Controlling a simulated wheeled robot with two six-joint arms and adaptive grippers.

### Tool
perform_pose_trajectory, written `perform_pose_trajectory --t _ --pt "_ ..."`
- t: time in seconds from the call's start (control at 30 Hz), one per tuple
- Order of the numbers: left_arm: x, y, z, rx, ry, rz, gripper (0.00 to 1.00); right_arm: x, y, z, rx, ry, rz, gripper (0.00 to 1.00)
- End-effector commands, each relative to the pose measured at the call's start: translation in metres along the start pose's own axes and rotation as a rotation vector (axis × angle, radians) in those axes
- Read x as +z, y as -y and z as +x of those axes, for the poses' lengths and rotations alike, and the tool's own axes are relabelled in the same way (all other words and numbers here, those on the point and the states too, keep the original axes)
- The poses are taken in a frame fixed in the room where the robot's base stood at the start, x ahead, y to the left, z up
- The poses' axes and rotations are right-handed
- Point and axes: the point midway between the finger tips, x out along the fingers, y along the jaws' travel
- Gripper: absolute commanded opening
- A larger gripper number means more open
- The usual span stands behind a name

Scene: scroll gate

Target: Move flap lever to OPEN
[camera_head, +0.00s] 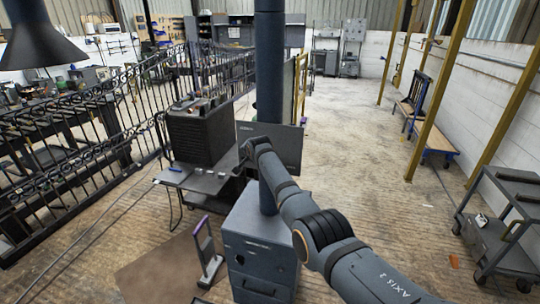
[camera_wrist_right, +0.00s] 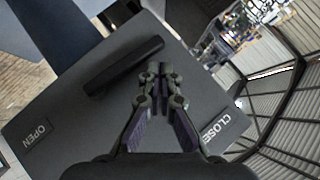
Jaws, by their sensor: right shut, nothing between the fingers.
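The dark grey flap plate (camera_wrist_right: 75,125) reads OPEN at its left end and CLOSE at its right in the right wrist view. A raised black lever (camera_wrist_right: 125,66) slants across the plate between the two words. My right gripper (camera_wrist_right: 160,72) is shut and empty, its tips near the lever's upper right end, on the CLOSE side. I cannot tell whether they touch it. In the head view the plate (camera_head: 283,147) is fixed at the blue-grey pipe (camera_head: 270,80), and my right arm reaches up to it from the lower right. The lever is not visible there. My left gripper is not in view.
A blue-grey cabinet (camera_head: 262,238) stands under the pipe. A dark ribbed box (camera_head: 200,132) sits on a low table to its left. A scroll gate (camera_head: 130,95) fills the left side. A cart (camera_head: 505,230) stands at right. Open floor lies between pipe and cart.

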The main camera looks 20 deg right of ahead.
Motion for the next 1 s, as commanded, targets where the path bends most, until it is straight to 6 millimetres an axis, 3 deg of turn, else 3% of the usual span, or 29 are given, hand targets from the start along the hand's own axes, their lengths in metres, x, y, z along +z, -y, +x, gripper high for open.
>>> perform_pose_trajectory --t 0.83,1.0 --pt "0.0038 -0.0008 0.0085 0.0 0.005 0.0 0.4 0.0042 -0.0064 0.004 0.0 0.001 0.001 0.0" --pt "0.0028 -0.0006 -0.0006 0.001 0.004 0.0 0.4 -0.003 -0.0009 -0.0012 -0.001 0.0 0.001 0.0"
